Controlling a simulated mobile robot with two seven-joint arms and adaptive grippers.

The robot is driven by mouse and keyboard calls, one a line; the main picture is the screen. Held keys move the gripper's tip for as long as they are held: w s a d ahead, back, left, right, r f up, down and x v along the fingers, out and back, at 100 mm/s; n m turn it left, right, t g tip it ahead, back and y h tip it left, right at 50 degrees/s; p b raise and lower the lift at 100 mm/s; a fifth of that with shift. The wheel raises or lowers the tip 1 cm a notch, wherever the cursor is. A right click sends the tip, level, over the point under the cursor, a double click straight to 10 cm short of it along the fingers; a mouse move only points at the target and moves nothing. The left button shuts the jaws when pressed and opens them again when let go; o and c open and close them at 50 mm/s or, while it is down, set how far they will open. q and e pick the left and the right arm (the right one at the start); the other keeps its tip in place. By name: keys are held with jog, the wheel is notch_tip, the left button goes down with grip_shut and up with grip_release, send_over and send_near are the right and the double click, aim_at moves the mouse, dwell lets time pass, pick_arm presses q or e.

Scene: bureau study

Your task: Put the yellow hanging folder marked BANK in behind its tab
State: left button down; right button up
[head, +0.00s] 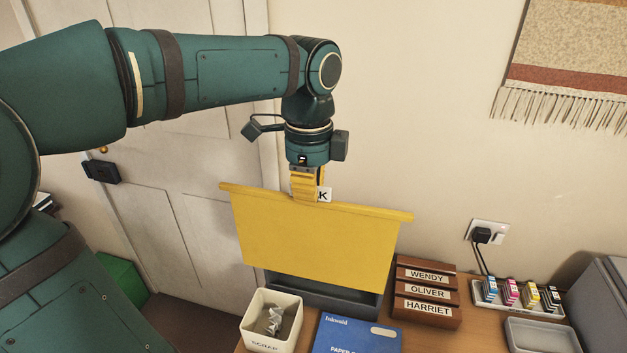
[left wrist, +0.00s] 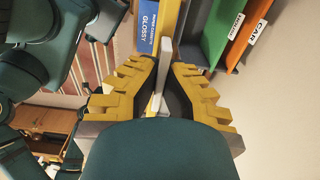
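My left gripper (head: 305,196) is shut on the top edge of the yellow hanging folder (head: 315,240), next to its white label. Only a K of the label shows in the head view. The folder hangs slightly tilted, its right end lower, in front of and above a dark grey file box (head: 325,298). It hides most of the box and its inside. In the left wrist view the yellow fingers close around the folder edge and white label (left wrist: 162,66). A green folder (left wrist: 208,32) and an orange folder (left wrist: 246,38) with a CAR tab (left wrist: 258,32) lie beyond.
On the desk, a cream SCRAP bin (head: 260,338) and a blue paper pack (head: 355,335) stand in front of the box. A wooden name rack (head: 430,312), ink cartridges (head: 515,297) and a grey tray (head: 540,335) are to the right. A door (head: 175,190) is behind.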

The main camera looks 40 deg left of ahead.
pick_arm(q)
jog(key=s+d, duration=0.4)
jog(key=s, duration=0.3)
jog(key=s+d, duration=0.4)
jog(key=s, duration=0.4)
jog(key=shift+s+d+b, duration=0.25)
jog(key=shift+b, duration=0.15)
